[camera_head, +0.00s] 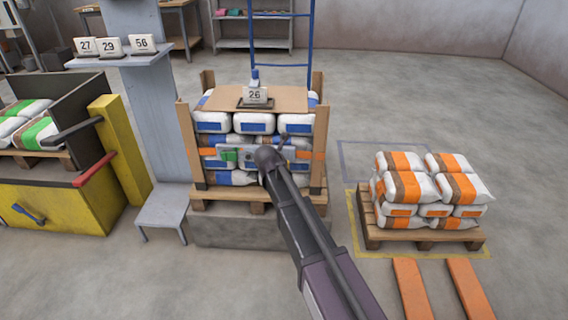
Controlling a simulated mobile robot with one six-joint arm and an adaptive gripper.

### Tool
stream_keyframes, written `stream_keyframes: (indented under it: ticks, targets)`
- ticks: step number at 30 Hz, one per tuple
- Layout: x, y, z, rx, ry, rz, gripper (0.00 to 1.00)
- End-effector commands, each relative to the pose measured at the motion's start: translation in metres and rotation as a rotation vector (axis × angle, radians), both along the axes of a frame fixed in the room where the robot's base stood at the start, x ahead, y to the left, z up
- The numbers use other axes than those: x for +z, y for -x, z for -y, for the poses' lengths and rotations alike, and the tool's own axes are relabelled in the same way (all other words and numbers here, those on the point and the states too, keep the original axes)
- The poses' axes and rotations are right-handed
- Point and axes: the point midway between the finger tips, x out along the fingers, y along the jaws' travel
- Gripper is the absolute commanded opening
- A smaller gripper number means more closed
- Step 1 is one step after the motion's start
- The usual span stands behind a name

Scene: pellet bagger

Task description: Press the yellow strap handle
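I cannot make out a yellow strap handle for certain in the head view. The bag stack (254,123) in the middle stands on a wooden pallet between upright boards. A grey bar (208,156) with a green patch (229,155) crosses its front; orange shows at the bar's right. My arm reaches up from the bottom to this front, and its dark end covers part of the bar. My gripper (284,143) shows only as a small dark shape there; its fingers are not clear, nor whether it touches anything.
A yellow machine (60,208) with a blue lever (28,213) and a red bar (95,170) stands left, beside a yellow post (122,150). A pallet (385,235) of orange-striped bags stands right, with orange forks (411,288) before it. A sign reading 26 (255,95) tops the middle stack.

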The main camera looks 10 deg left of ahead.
Motion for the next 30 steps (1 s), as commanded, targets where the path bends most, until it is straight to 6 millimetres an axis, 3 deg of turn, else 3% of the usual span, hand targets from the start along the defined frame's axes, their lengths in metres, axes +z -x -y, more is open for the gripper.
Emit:
stream_keyframes:
  ticks: [1,18,30]
  targets:
    - [0.01,0.005,0.0,0.002,0.001,0.002,0.0]
    - [0.057,0.053,0.004,0.001,0.0,0.0,0.0]
    - [0.07,0.068,0.005,-0.001,-0.001,0.0,0.0]
